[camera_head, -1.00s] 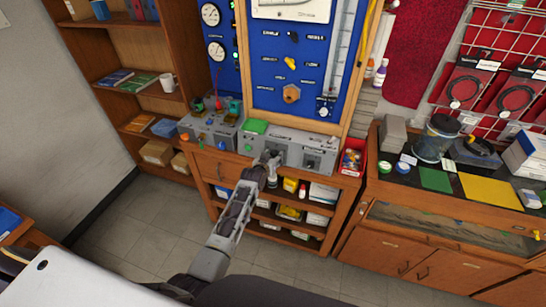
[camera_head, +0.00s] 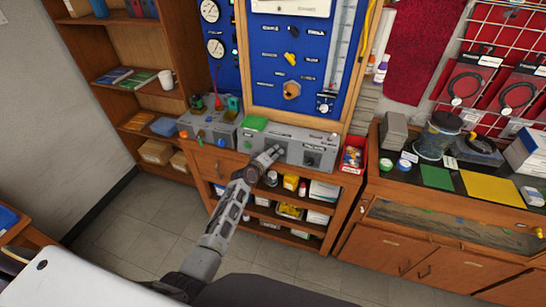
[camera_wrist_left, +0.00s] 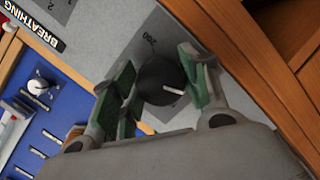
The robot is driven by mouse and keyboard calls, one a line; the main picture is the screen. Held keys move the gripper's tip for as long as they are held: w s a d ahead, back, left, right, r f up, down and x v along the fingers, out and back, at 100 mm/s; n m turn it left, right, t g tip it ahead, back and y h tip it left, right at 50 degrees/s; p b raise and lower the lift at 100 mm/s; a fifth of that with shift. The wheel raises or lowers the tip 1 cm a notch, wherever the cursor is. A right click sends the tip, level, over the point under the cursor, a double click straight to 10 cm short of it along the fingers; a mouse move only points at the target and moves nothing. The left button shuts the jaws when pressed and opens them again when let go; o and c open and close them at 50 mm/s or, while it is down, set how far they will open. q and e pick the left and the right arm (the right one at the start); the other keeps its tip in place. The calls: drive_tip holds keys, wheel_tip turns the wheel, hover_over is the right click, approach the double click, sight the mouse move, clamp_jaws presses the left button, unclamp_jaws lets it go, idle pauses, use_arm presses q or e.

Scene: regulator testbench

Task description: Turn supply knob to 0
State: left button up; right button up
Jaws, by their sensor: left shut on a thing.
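In the left wrist view a round black knob (camera_wrist_left: 160,76) with a white pointer line sits on a grey dial plate (camera_wrist_left: 212,45). The pointer points to the right in that view. A number, which seems to be 200 or 280, is printed beside the knob. My left gripper (camera_wrist_left: 158,86) has its green-padded fingers on both sides of the knob, shut on it. In the head view my left gripper (camera_head: 274,153) is at the front of the grey control box (camera_head: 295,147) and hides the knob there. My right gripper is not in view.
A second dark knob (camera_head: 312,160) is on the box's front, right of my gripper. A green block (camera_head: 254,124) lies on the box top. A red bin (camera_head: 353,156) stands to the right. The blue panel (camera_head: 276,90) rises behind. The wooden shelf (camera_head: 290,233) is below.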

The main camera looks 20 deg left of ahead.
use_arm(q)
drive_tip(key=shift+s+f+n, duration=0.1)
drive_tip(key=shift+f+n, duration=0.1)
drive_tip(key=shift+n, duration=0.3)
drive_tip(key=o, duration=1)
drive_tip(key=shift+r, duration=0.1)
drive_tip(key=shift+r, duration=0.1)
drive_tip(key=shift+f+v, duration=0.15)
drive_tip(key=shift+v, duration=2.8)
drive_tip(key=shift+f+v, duration=0.1)
drive_tip(key=shift+v, duration=2.85)
